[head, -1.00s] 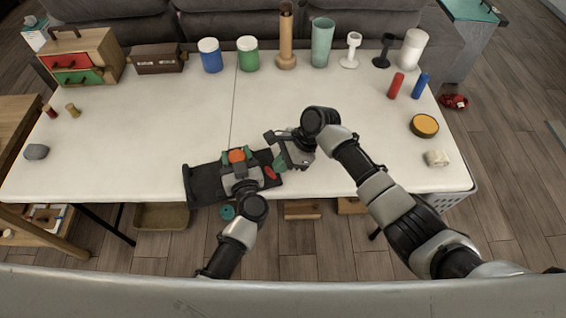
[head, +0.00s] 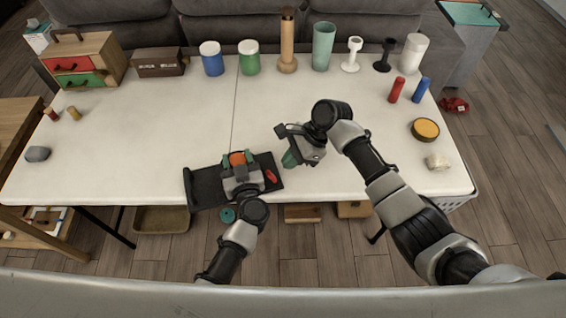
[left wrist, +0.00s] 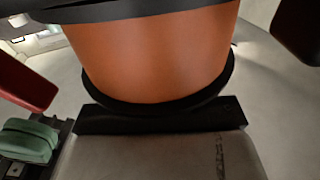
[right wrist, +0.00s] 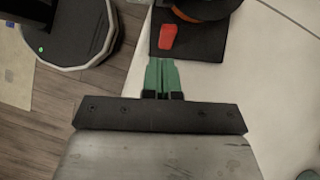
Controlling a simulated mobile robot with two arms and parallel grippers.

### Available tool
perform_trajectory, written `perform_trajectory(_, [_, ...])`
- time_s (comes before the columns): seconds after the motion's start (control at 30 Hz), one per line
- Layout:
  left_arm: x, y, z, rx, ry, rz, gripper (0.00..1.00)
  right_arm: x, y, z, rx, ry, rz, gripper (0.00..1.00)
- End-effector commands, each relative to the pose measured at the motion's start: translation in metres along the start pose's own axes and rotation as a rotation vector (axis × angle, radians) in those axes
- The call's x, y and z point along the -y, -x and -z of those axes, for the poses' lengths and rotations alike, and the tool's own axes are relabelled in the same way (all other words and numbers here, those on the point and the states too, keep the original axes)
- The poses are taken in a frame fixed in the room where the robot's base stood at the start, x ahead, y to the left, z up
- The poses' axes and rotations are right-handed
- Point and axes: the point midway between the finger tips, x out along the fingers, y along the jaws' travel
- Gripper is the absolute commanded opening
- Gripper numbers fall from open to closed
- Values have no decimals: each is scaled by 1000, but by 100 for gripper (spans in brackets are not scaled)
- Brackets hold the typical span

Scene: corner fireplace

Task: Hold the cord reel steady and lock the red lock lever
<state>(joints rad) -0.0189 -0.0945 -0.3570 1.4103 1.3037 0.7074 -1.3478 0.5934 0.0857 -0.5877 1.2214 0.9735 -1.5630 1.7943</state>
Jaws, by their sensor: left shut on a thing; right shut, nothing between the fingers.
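The cord reel's orange drum (head: 237,159) stands on a black base plate (head: 206,187) near the table's front edge. My left gripper (head: 239,161) is shut on the cord reel, a green finger on each side. In the left wrist view the orange drum (left wrist: 155,50) with its black flange fills the middle. The red lock lever (head: 271,176) lies at the right end of the base; it also shows in the right wrist view (right wrist: 168,38). My right gripper (head: 288,158) is shut and empty, just right of the base. Its green fingertips (right wrist: 162,66) point toward the lever, apart from it.
Jars, cups and a wooden cylinder (head: 288,45) line the table's back edge. Red (head: 397,89) and blue (head: 422,90) cylinders, a yellow-topped disc (head: 425,129) and a pale block (head: 437,162) are at the right. The table's middle is clear.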

Motion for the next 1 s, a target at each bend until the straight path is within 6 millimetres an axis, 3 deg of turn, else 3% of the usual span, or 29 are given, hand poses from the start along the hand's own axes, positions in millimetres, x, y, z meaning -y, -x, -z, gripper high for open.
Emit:
perform_trajectory(0.07, [0, 0, 0, 0, -1, 1, 10, 0, 16, 11, -2, -2, 3, 0])
perform_trajectory(0.3, [0, 0, 0, 1, -1, 0, 10, 1, 71, -2, -1, 3, 4, 0])
perform_trajectory(0.5, [0, 0, 0, 1, -1, 1, 10, 0, 101, -8, -1, 2, 2, 0])
perform_trajectory(0.7, [0, 0, 0, 0, -1, 1, 10, 0, 112, -10, 0, 0, 0, 0])
perform_trajectory(1.0, [0, 0, 0, 0, -1, 1, 10, 0, 112, -11, 0, 0, -1, 0])
